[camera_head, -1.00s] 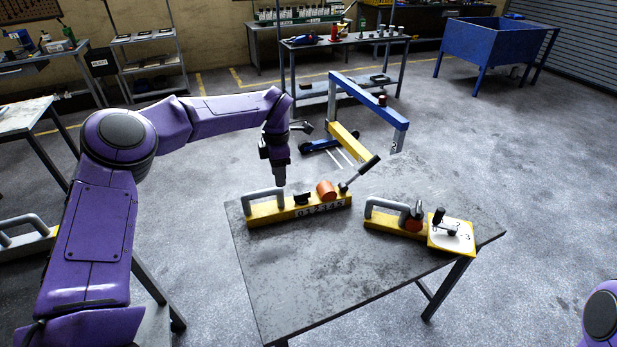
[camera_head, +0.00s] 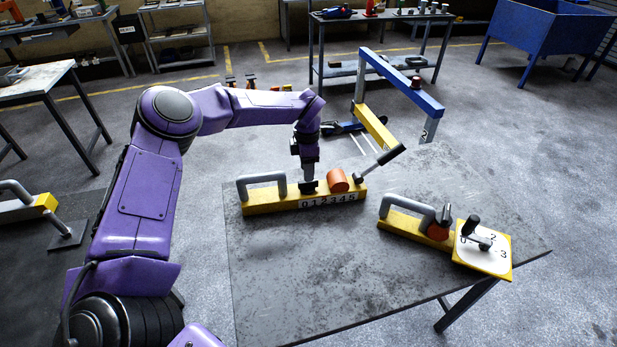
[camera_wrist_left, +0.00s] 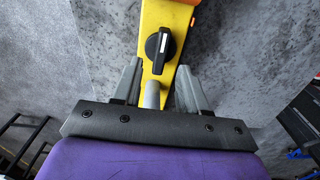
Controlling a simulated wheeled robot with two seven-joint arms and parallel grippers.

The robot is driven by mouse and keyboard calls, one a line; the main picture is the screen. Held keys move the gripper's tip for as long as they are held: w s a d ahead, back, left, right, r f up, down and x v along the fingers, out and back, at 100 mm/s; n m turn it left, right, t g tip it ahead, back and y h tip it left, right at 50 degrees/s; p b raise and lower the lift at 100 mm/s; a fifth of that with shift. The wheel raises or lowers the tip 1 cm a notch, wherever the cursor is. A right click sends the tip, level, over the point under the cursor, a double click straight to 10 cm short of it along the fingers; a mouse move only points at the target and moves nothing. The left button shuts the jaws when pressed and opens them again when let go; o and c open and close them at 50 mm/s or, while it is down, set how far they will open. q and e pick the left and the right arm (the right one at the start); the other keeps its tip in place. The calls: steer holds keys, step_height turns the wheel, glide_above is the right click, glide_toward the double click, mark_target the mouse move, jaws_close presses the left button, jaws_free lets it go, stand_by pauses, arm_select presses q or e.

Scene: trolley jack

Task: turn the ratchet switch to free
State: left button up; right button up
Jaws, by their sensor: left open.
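The ratchet switch is a small black knob with a white mark (camera_wrist_left: 159,50) on a yellow bar (camera_wrist_left: 168,18). In the head view the switch (camera_head: 308,188) sits on the yellow bar (camera_head: 275,206), between a grey handle (camera_head: 262,180) and an orange cylinder (camera_head: 338,180). My left gripper (camera_head: 308,176) points down at the switch, and its fingertips partly overlap it there. In the wrist view my left gripper (camera_wrist_left: 159,70) is open, with fingers on either side of the bar near the knob, holding nothing. My right gripper is not in view.
A lever with a dark grip (camera_head: 388,155) rises at the bar's right end. A second yellow unit (camera_head: 405,223) with a numbered plate (camera_head: 490,262) is on the right of the grey table (camera_head: 300,280). The table's front is clear. A blue and yellow hoist (camera_head: 400,80) stands behind.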

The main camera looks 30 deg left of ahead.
mark_target(308, 185)
arm_select(q)
step_height(308, 185, down, 4)
steer(key=shift+f+p, duration=0.15)
steer(key=shift+p, duration=0.3)
steer(key=shift+f, duration=0.3)
steer(key=shift+c, duration=0.3)
jaws_close()
steer(key=shift+a, duration=0.1)
